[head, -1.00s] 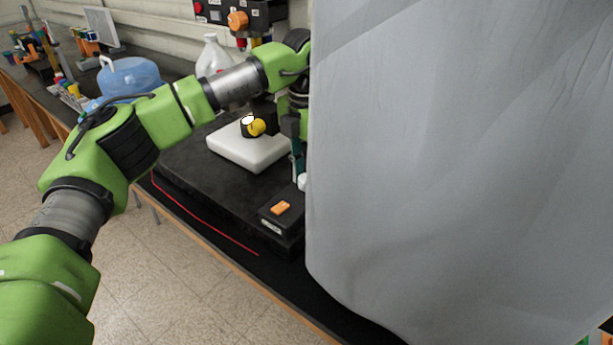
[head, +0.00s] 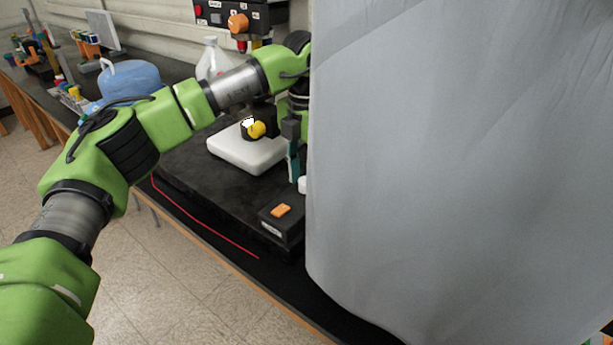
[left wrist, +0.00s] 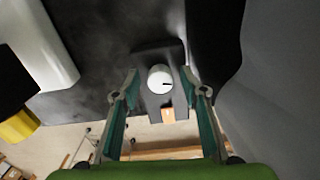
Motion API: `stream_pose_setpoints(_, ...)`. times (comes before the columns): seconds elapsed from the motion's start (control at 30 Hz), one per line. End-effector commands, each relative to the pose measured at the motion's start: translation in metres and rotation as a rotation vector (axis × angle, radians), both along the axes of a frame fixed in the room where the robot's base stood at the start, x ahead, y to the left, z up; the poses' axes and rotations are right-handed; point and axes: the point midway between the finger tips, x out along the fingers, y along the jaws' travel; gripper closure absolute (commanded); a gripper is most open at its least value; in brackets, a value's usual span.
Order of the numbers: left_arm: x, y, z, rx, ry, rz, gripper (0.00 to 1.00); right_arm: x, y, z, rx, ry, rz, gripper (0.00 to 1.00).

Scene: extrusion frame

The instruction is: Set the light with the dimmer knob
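The dimmer is a dark box with an orange switch (head: 281,209) on top and a white round knob (head: 302,184), partly cut off by the grey sheet in the head view. In the left wrist view the knob (left wrist: 157,75) has a short black mark pointing right, and the orange switch (left wrist: 168,115) shows below it. My left gripper (left wrist: 159,84) is open, with one teal finger on each side of the knob and visible gaps between. In the head view one teal finger (head: 293,165) points down beside the knob. My right gripper is out of view.
A large grey sheet (head: 450,170) hides the right side of the bench. A white slab (head: 240,152) with a black and yellow piece (head: 257,130) on it lies left of the dimmer.

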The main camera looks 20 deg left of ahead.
Motion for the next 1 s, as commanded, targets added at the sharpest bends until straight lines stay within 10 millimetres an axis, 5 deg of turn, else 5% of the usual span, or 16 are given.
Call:
stream_pose_setpoints(0.17,0.0,0.0,0.008,0.0,0.0,0.0,0.6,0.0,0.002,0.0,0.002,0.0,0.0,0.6)
stream_pose_setpoints(0.7,0.0,-0.001,0.108,0.0,-0.001,-0.001,0.6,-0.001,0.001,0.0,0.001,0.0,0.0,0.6)
stream_pose_setpoints(1.0,0.0,0.0,0.12,-0.001,0.0,0.0,0.6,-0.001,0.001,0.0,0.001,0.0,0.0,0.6)
